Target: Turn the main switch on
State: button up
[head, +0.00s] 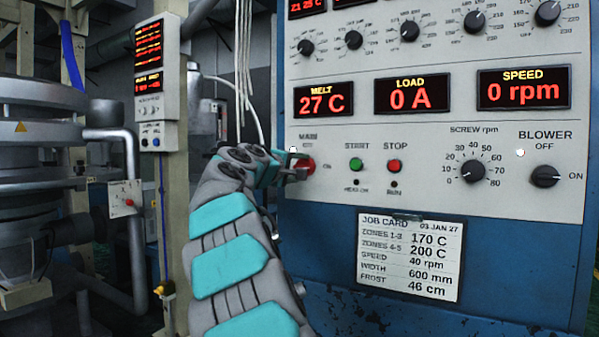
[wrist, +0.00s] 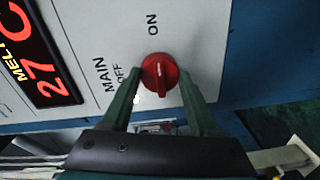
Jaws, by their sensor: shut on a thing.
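The main switch is a red round knob (head: 309,166) on the grey control panel, under the MELT display. In the wrist view the red knob (wrist: 160,72) sits between the two green fingers of my gripper (wrist: 160,74), one at each side. My gripper (head: 300,168) is shut on it. OFF is printed left of the knob in the wrist view and ON above it. In the head view my gripper partly covers the knob.
Green START (head: 356,165) and red STOP (head: 394,166) buttons sit right of the switch, then the screw speed knob (head: 472,171) and the blower knob (head: 545,176). A job card (head: 410,257) hangs below. Displays read 27 C, 0 A and 0 rpm. Pale cables (head: 243,60) hang left of the panel.

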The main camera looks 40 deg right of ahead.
dwell(0.3)
jog(key=o, duration=1.4)
jog(key=shift+c, duration=0.2)
jog(key=v, duration=0.7)
jog(key=shift+a, duration=0.4)
jog(key=shift+s, duration=0.2)
